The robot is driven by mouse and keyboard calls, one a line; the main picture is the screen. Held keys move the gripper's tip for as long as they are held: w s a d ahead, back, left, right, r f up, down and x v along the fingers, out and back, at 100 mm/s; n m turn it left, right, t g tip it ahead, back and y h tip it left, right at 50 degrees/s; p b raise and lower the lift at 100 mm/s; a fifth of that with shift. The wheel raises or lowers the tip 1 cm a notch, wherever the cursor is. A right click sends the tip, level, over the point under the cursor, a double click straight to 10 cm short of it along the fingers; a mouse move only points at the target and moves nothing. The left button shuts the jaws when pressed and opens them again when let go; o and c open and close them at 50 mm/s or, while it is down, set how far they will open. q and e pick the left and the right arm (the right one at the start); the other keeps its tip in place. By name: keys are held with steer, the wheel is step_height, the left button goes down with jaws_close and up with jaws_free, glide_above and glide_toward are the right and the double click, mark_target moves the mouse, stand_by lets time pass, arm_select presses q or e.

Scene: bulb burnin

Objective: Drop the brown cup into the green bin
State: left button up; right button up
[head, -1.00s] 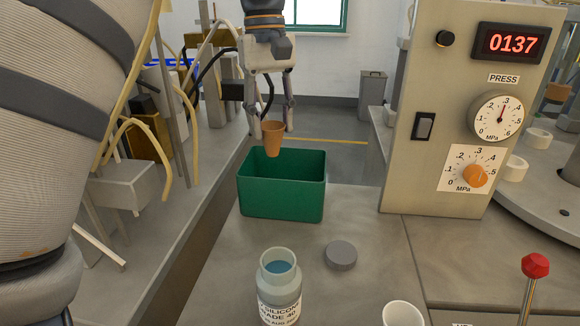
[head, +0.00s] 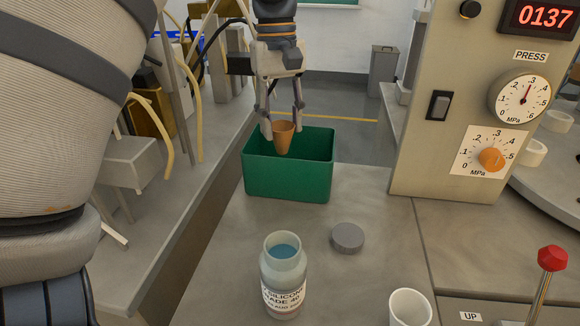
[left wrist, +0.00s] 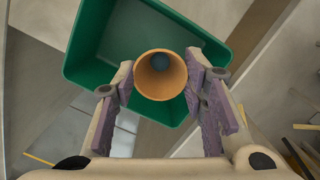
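The brown cup (head: 284,134) is an upright tapered cup held between the fingers of my left gripper (head: 283,128). In the left wrist view, the pads of the left gripper (left wrist: 160,84) press on both sides of the cup rim (left wrist: 143,91). A blue-grey round patch shows inside the cup. The green bin (head: 288,182) stands at the far end of the grey bench, open at the top. In the left wrist view the bin (left wrist: 84,45) lies behind the cup, which is over its opening. My right gripper is in neither view.
A jar of blue liquid (head: 284,275), a grey lid (head: 347,237) and a white cup (head: 410,308) stand on the bench nearer me. The press panel (head: 430,150) rises to the right, with a red-knobbed lever (head: 552,259) in front. Tubing and posts stand at left.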

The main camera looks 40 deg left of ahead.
arm_select(q)
steer(key=o, duration=0.5)
steer(key=shift+r, duration=0.1)
step_height(320, 180, up, 12)
steer(key=a, duration=0.1)
steer(key=shift+w+a, duration=0.15)
steer(key=shift+w, duration=0.25)
